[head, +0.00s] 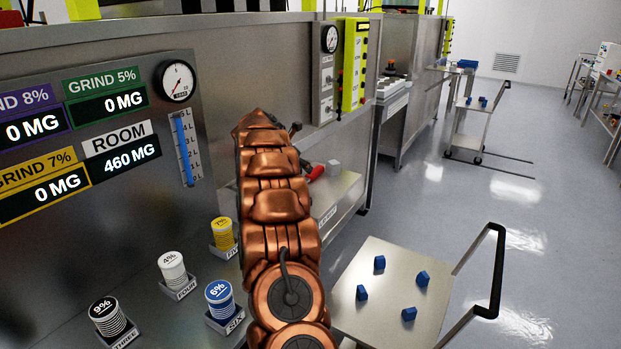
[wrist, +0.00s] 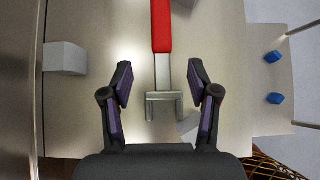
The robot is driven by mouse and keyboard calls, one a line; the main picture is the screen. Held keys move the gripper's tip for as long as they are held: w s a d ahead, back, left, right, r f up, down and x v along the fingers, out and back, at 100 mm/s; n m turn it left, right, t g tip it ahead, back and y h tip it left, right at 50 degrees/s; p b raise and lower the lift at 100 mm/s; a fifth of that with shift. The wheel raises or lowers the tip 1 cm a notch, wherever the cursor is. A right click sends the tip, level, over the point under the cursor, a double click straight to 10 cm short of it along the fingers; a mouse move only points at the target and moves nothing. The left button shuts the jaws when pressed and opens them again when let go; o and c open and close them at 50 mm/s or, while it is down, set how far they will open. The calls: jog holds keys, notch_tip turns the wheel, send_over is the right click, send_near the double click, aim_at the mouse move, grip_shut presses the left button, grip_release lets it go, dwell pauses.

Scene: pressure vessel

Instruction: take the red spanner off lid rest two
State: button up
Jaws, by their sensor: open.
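The red spanner has a red handle (wrist: 161,25) and a grey metal shank and head (wrist: 164,105). In the wrist view it lies along the picture over a pale metal surface (wrist: 95,120). My gripper (wrist: 160,78) is open, with one finger on each side of the spanner's shank and a gap on both sides. In the head view, part of the red handle (head: 316,172) shows just right of my copper arm, above a metal ledge (head: 345,190). My arm hides most of the gripper there. A label on the ledge is too small to read, so I cannot tell which rest this is.
A grey block (wrist: 64,58) stands left of the spanner; another (wrist: 188,124) is partly behind the right finger. A cart (head: 385,270) with several blue blocks stands right of the ledge. Labelled weights (head: 219,295) stand at lower left. Open floor (head: 500,200) lies right.

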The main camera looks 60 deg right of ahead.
aim_at(308, 175)
jog(key=shift+s+d+f, duration=0.1)
jog(key=shift+d+f, duration=0.2)
jog(key=shift+d, duration=0.2)
jog(key=shift+p+x, duration=1.3)
jog(key=shift+x, duration=2.15)
jog(key=shift+a+f, duration=0.15)
jog(key=shift+c, duration=0.3)
grip_shut()
